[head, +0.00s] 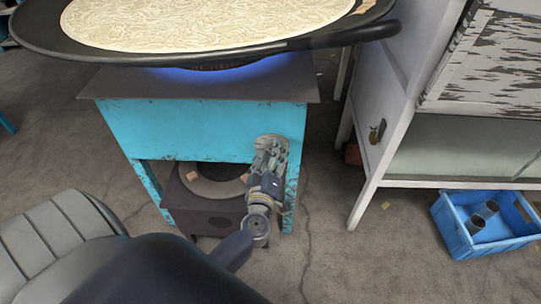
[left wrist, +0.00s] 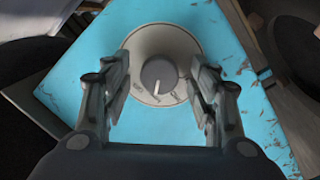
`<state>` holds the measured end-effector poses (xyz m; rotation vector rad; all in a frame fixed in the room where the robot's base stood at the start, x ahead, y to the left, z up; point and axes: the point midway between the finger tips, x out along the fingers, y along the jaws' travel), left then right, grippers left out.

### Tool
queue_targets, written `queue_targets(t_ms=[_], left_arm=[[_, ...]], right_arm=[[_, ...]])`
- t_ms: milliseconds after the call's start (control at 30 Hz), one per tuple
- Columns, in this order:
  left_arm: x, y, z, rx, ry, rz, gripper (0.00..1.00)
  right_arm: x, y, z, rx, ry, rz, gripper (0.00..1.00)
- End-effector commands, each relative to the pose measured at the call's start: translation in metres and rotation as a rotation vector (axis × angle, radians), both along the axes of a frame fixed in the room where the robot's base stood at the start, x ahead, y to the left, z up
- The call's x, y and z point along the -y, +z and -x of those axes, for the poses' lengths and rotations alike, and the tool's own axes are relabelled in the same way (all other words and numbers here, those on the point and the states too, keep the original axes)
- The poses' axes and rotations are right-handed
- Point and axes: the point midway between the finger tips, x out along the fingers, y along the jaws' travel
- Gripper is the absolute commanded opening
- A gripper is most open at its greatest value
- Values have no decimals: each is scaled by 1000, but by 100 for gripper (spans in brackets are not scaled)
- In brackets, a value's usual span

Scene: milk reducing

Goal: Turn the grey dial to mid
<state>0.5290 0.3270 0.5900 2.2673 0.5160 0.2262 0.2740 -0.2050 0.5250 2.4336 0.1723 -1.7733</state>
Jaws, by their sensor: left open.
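The grey dial (left wrist: 158,76) sits on a round pale plate (left wrist: 135,47) on the front of the turquoise stand. Its white pointer mark faces nearly straight down in the left wrist view, between small labels too blurred to read surely. My left gripper is open in the left wrist view (left wrist: 163,82), with one finger on each side of the dial; I cannot tell whether they touch it. In the head view my left gripper (head: 269,150) is at the front right of the turquoise stand (head: 205,130), and the dial does not show there.
A wide black pan (head: 60,45) of creamy milk (head: 200,22) sits over a blue flame (head: 190,73) on the stand. A dark stove-like block (head: 190,205) is beneath. A white cabinet (head: 385,95) stands right, with a blue crate (head: 453,228) on the floor.

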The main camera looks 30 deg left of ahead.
Motion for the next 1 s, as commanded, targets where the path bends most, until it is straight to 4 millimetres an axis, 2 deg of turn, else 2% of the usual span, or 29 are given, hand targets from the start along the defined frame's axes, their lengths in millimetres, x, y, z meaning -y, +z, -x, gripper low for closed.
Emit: queue_targets(t_ms=[233, 433, 767, 1000], left_arm=[[0, 0, 0, -2, 0, 0, 54], [0, 0, 0, -2, 0, 0, 10], [0, -1, 0, 11, 0, 20, 10], [0, -2, 0, 74, 1, 123, 10]], right_arm=[[0, 0, 0, 0, 0, 0, 34], [0, 0, 0, 0, 0, 0, 34], [0, -1, 0, 0, 0, 0, 34], [0, -3, 0, 0, 0, 0, 34]])
